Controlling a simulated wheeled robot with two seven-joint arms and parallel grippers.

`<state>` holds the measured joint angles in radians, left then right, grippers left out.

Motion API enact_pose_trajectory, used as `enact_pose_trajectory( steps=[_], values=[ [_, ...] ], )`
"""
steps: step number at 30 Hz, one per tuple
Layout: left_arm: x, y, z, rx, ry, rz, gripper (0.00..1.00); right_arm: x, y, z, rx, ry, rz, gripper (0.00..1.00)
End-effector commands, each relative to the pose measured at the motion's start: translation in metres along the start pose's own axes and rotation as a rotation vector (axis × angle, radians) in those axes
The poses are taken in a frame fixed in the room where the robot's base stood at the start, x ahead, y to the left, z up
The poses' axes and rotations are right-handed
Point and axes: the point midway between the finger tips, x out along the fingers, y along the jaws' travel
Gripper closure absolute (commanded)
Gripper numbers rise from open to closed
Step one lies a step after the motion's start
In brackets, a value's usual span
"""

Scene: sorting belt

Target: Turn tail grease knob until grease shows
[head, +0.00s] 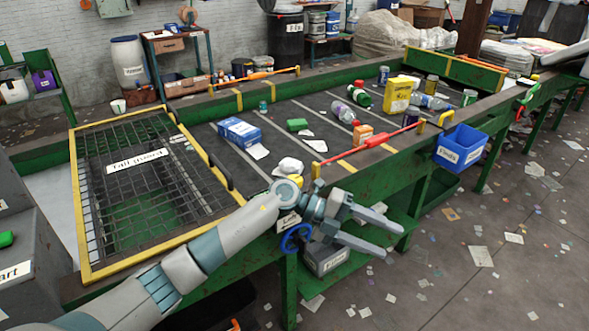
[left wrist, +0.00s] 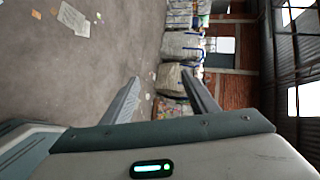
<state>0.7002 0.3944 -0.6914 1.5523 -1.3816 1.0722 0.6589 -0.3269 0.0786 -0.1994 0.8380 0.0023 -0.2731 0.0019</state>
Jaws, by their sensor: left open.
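A blue round knob (head: 297,238) sits on the front side of the green belt frame, near the tail end. A white label (head: 288,221) above it is partly hidden by my left wrist. I see no grease at the knob in this view. My left gripper (head: 388,237) is open and empty, just right of the knob and apart from it, with its fingers pointing right, away from it. In the left wrist view the two fingers (left wrist: 163,98) are spread with nothing between them, and the knob is out of view. My right gripper is not in view.
The yellow-framed tail guard (head: 77,200) covers the belt's left end. A red bar (head: 370,143) runs along the front edge. A blue bin (head: 460,148) hangs farther right. A grey box (head: 326,258) stands below the knob. Floor at right is open, with scattered scraps.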

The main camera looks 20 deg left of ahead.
Motion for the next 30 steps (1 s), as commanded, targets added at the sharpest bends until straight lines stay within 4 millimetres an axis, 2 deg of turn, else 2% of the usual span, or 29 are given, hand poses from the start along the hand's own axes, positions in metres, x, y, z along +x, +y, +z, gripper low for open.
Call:
enact_pose_trajectory(
  steps=[1, 5, 8, 15, 18, 21, 23, 30],
  values=[
    [-0.013, -0.013, 0.001, 0.061, 0.008, 0.104, 0.46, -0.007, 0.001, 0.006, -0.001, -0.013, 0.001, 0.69],
    [-0.050, -0.021, 0.011, 0.168, -0.006, 0.385, 0.46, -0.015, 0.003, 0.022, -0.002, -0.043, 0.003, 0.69],
    [-0.090, -0.030, 0.026, 0.227, -0.060, 0.606, 0.46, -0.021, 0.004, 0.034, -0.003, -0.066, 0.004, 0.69],
    [-0.210, -0.075, 0.062, 0.274, -0.302, 1.058, 0.46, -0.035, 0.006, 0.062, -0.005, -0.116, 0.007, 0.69],
    [-0.247, -0.093, 0.069, 0.266, -0.397, 1.169, 0.46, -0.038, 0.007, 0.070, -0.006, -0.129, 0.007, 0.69],
    [-0.270, -0.105, 0.071, 0.258, -0.457, 1.232, 0.46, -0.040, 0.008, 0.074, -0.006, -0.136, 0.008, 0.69],
    [-0.277, -0.108, 0.072, 0.254, -0.477, 1.251, 0.46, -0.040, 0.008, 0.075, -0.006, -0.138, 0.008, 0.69],
    [-0.280, -0.108, 0.072, 0.251, -0.485, 1.259, 0.46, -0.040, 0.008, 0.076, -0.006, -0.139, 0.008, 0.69]
  ],
)
